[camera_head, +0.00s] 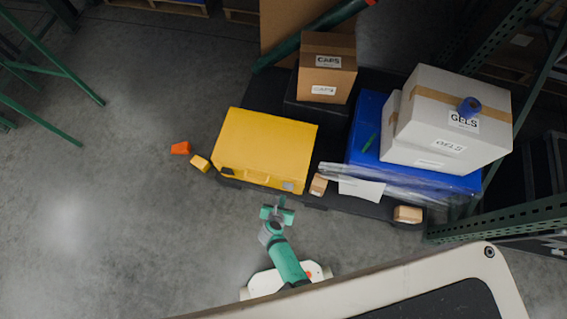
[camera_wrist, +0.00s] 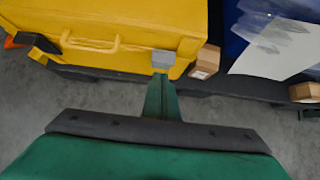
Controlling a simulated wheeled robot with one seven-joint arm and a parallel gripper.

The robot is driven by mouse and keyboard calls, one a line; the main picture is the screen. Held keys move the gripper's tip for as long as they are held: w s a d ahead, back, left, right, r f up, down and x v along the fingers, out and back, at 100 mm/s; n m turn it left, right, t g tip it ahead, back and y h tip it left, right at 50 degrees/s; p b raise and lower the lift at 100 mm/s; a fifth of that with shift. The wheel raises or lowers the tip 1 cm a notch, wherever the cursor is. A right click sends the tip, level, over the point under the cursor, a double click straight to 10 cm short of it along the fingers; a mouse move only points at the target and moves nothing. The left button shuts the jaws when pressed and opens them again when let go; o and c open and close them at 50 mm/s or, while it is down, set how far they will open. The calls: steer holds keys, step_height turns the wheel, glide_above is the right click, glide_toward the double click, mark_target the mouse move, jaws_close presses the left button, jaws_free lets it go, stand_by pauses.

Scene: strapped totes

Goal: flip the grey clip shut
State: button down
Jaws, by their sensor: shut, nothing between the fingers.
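The yellow case (camera_head: 265,145) lies on a dark pallet, its handle (camera_wrist: 90,44) on the side facing me. The grey clip (camera_head: 288,186) is on that same side, right of the handle. In the wrist view the grey clip (camera_wrist: 163,59) shows as a small block at the case's lower edge. Whether it stands open cannot be told clearly. My gripper (camera_head: 281,203) is green and its fingers are together, with nothing held. In the wrist view the fingertips (camera_wrist: 161,80) point at the clip, just in front of it; touching or slightly apart cannot be told.
A dark latch (camera_wrist: 40,43) sits left of the handle. Small wooden blocks (camera_head: 318,185) and a clear film with white paper (camera_head: 362,189) lie right of the case. A blue tote (camera_head: 365,125) bears white boxes. Orange (camera_head: 181,148) and yellow pieces lie left.

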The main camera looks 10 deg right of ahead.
steer(key=r, duration=0.1)
steer(key=w+d+r, duration=0.1)
steer(key=r, duration=0.2)
steer(key=shift+w+d+r, duration=0.15)
steer(key=shift+w+r, duration=0.05)
steer(key=shift+w, duration=0.05)
steer(key=shift+s, duration=0.15)
